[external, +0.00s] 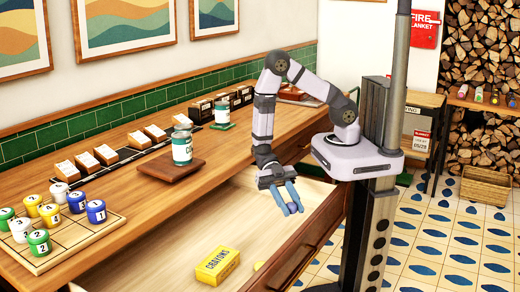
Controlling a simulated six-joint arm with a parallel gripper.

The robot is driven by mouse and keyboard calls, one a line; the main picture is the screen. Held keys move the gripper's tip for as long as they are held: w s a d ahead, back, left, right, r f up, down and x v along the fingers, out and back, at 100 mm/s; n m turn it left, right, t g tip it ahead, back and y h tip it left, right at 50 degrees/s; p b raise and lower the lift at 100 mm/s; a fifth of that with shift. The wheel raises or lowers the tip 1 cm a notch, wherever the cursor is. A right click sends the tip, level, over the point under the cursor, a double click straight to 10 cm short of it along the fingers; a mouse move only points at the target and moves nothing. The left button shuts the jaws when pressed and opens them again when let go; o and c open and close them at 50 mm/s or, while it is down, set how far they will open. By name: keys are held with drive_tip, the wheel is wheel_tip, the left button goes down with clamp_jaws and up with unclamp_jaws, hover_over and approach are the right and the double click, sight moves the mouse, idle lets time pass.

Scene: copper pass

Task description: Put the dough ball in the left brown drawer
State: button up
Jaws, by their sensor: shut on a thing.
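My gripper (289,200) points down with its blue fingers shut on a small bluish-purple ball (292,208), which looks like the dough ball; the fingers partly hide it. The brown drawer (312,243) is pulled out from under the counter and shows a pale wooden inside. My gripper and the ball appear over the far part of this open drawer. I cannot tell their exact height above its floor.
On the counter stand a wooden board (65,245) with several numbered coloured pots, a green-and-white can on a dark wooden block (170,168), another can (222,115), and rows of cards. The drawer floor between the crayons box and my gripper is clear.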

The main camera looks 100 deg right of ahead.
sight(292, 233)
drive_tip(key=shift+s+d+f, duration=0.15)
drive_tip(key=shift+s+d, duration=0.05)
drive_tip(key=shift+s, duration=0.3)
drive_tip(key=shift+f, duration=5)
drive_tip(key=shift+f, duration=0.1)
drive_tip(key=shift+f, duration=0.1)
drive_tip(key=o, duration=1)
